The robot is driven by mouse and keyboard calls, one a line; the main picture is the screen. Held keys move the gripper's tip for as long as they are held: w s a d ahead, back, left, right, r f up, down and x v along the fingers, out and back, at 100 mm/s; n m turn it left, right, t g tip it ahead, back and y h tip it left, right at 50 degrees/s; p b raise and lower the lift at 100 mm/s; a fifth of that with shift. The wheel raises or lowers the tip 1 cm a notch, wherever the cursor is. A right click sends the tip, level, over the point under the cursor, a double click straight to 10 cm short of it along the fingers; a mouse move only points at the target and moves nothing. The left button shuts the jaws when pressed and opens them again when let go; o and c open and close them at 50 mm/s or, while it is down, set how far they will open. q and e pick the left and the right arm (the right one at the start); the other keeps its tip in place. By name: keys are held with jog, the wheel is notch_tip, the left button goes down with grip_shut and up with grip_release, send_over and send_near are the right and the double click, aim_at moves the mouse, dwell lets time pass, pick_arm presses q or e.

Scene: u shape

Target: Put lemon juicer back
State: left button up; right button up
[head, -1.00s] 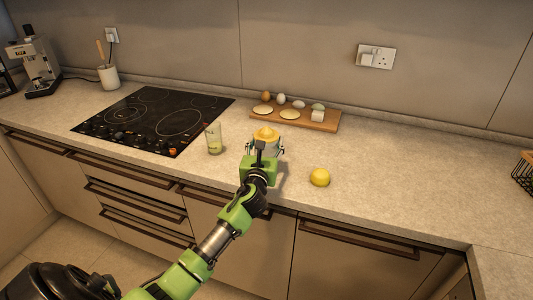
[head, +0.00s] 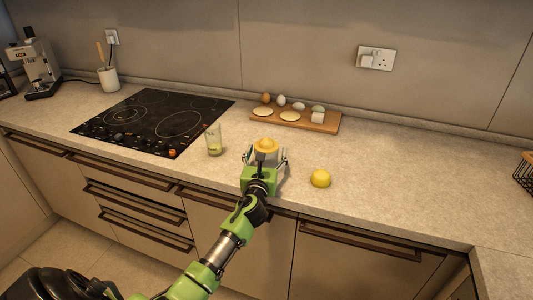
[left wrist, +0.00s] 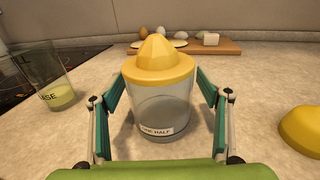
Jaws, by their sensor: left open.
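The lemon juicer (left wrist: 160,85) has a yellow ribbed cone top on a clear, grey-looking cup with a label partly reading "ONE HALF". It stands upright on the counter, and its yellow top (head: 266,145) shows in the head view. My left gripper (left wrist: 159,115) is open, with one green finger on each side of the cup. In the head view my left gripper (head: 264,162) is at the near side of the juicer. Small gaps seem to show between fingers and cup; contact is hard to tell. My right gripper is not in view.
A glass with pale liquid (head: 214,140) stands left of the juicer, and a yellow lemon (head: 320,178) lies to the right. Behind is a wooden board (head: 322,122) with eggs and other food. A black cooktop (head: 155,120) is left. The counter right of the lemon is clear.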

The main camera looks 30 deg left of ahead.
pick_arm(q)
jog(key=shift+r, duration=0.2)
jog(key=v, duration=1.1)
jog(key=shift+s, duration=0.1)
jog(key=shift+s+d, duration=0.2)
jog(key=shift+s, duration=0.2)
